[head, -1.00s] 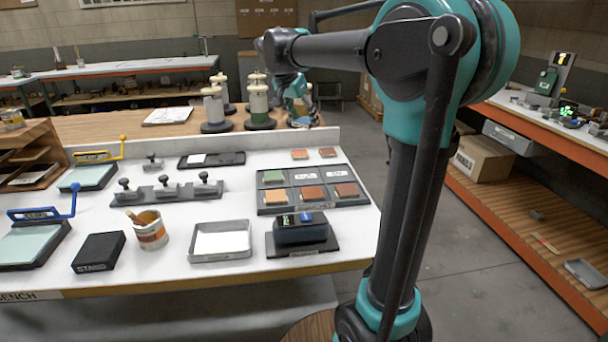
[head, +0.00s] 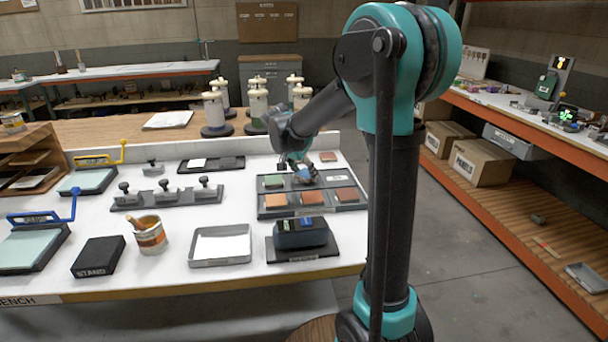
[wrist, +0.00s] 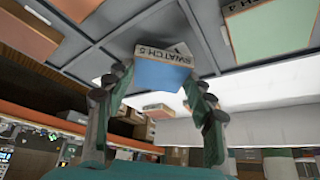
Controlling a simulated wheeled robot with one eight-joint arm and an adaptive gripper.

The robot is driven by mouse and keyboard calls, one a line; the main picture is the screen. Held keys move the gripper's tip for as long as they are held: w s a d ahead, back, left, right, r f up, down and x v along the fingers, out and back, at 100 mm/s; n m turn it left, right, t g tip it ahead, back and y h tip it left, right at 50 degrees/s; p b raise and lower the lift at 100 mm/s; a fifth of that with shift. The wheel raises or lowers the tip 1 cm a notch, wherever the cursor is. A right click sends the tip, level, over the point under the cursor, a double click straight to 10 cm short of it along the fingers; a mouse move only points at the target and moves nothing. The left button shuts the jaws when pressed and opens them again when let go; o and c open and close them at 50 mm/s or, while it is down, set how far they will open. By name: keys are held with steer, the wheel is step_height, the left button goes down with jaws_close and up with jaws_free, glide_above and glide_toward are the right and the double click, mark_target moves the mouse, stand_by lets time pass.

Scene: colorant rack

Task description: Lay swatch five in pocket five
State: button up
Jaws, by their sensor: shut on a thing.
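My gripper (wrist: 155,95) is shut on swatch five, a blue tile (wrist: 160,74) whose pale edge reads SWATCH 5 in the wrist view. In the head view my gripper (head: 303,177) is over the back middle pocket of the grey six-pocket tray (head: 310,212). The fingers and swatch partly cover that pocket. A white label corner shows behind the swatch; whether the swatch touches the tray, I cannot tell. Green swatch four (wrist: 272,28) lies in the neighbouring pocket, the back left one in the head view (head: 273,182).
Three orange-brown swatches (head: 312,197) fill the front row. The back right pocket (head: 336,178) looks empty. A reddish swatch (head: 328,157) lies on the bench behind the tray. A dark block device (head: 300,234) stands in front of the tray; a low wall (head: 350,150) runs behind.

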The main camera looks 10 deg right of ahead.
steer(key=shift+f, duration=0.5)
steer(key=o, duration=1)
steer(key=shift+f, duration=0.15)
steer(key=shift+o, duration=0.2)
steer(key=v, duration=1.2)
